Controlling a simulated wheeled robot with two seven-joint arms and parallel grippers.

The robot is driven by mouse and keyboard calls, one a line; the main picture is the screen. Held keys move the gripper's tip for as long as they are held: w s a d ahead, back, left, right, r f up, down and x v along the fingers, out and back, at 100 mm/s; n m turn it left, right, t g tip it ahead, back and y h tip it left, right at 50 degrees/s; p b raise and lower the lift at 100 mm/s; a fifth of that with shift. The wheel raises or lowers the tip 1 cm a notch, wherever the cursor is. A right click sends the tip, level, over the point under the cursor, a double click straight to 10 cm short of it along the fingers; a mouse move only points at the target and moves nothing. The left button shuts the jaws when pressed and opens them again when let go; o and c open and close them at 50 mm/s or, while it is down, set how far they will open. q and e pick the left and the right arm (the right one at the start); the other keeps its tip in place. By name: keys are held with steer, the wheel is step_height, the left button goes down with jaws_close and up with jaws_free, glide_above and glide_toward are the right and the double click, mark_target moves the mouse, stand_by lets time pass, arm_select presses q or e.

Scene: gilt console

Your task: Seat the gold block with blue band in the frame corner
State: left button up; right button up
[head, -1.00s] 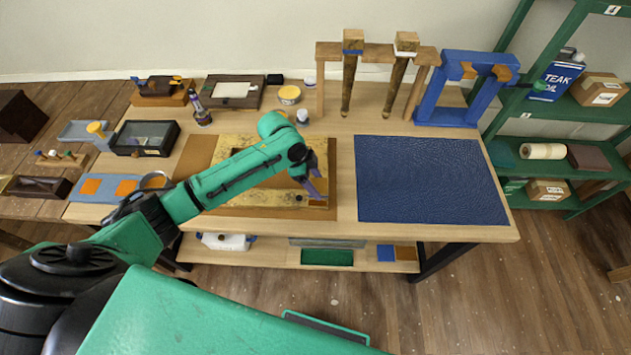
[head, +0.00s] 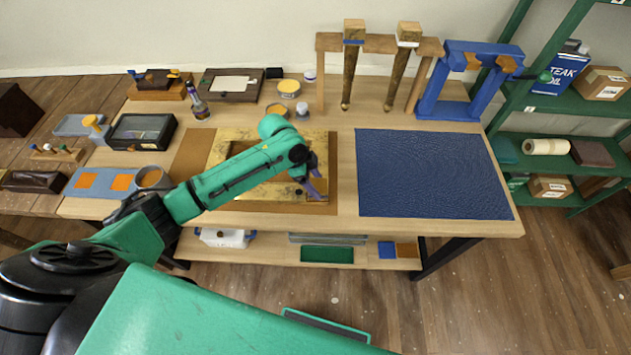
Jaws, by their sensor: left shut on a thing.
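My left gripper (head: 313,190) points down at the frame's near right corner. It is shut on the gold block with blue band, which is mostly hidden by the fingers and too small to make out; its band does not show. I cannot tell whether the block touches the corner. My right gripper is not in view.
A wooden rack (head: 378,42) at the back holds two tapered gold legs, one blue-banded (head: 353,60), one white-banded (head: 400,65). A blue clamp frame (head: 450,80) stands beside it. The blue mat (head: 430,175) on the right is clear. Jars stand behind the frame.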

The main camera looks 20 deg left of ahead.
arm_select(q)
steer(key=o, duration=1.4)
steer(key=b+v, duration=0.2)
steer(key=v, duration=1.2)
steer(key=shift+r, duration=0.3)
